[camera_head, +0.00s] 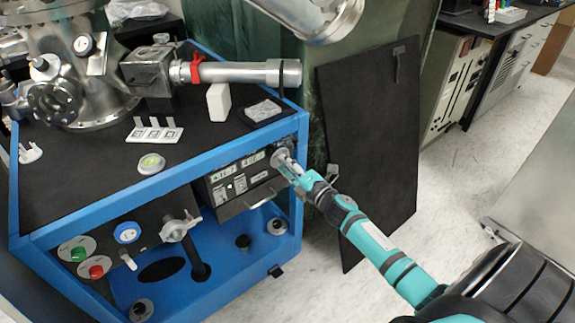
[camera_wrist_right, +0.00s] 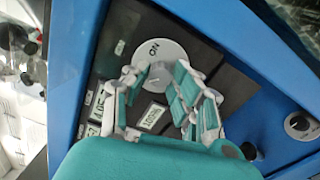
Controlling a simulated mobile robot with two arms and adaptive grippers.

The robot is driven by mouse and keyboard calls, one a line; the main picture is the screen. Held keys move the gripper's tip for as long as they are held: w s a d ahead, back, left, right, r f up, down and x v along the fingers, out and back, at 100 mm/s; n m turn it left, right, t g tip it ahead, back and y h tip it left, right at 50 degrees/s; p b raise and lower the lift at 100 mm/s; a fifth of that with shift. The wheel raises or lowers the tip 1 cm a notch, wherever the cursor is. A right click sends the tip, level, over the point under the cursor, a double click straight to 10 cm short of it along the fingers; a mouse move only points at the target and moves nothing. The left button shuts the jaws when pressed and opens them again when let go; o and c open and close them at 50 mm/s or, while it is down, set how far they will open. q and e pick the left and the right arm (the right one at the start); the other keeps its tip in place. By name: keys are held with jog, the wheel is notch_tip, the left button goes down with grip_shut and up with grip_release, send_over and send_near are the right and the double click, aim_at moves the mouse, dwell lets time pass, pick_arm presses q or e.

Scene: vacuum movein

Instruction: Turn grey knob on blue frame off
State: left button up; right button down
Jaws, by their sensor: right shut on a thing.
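The grey knob (camera_head: 279,157) sits on a round plate at the right end of the blue frame's (camera_head: 100,217) front panel. In the right wrist view the round grey plate (camera_wrist_right: 153,55) carries the word ON near its edge, and the knob (camera_wrist_right: 158,76) lies between my fingers. My right gripper (camera_head: 288,168) reaches in from the lower right and is shut on the knob; its fingers (camera_wrist_right: 162,88) stand on both sides of it. The fingers hide part of the knob, so its exact angle is hard to tell. My left gripper is not in view.
A digital display panel (camera_head: 238,178) is left of the knob. Green (camera_head: 78,253) and red (camera_head: 96,271) buttons and a blue knob (camera_head: 127,232) are at the frame's left. A dark board (camera_head: 372,140) leans behind my right arm. Pale floor (camera_head: 470,180) is open at right.

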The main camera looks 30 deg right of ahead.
jog(key=shift+a+f, duration=0.1)
jog(key=shift+f, duration=0.05)
jog(key=c, duration=1.1)
grip_release()
jog(key=s, duration=0.8)
jog(key=s+d, duration=0.1)
jog(key=s, duration=0.3)
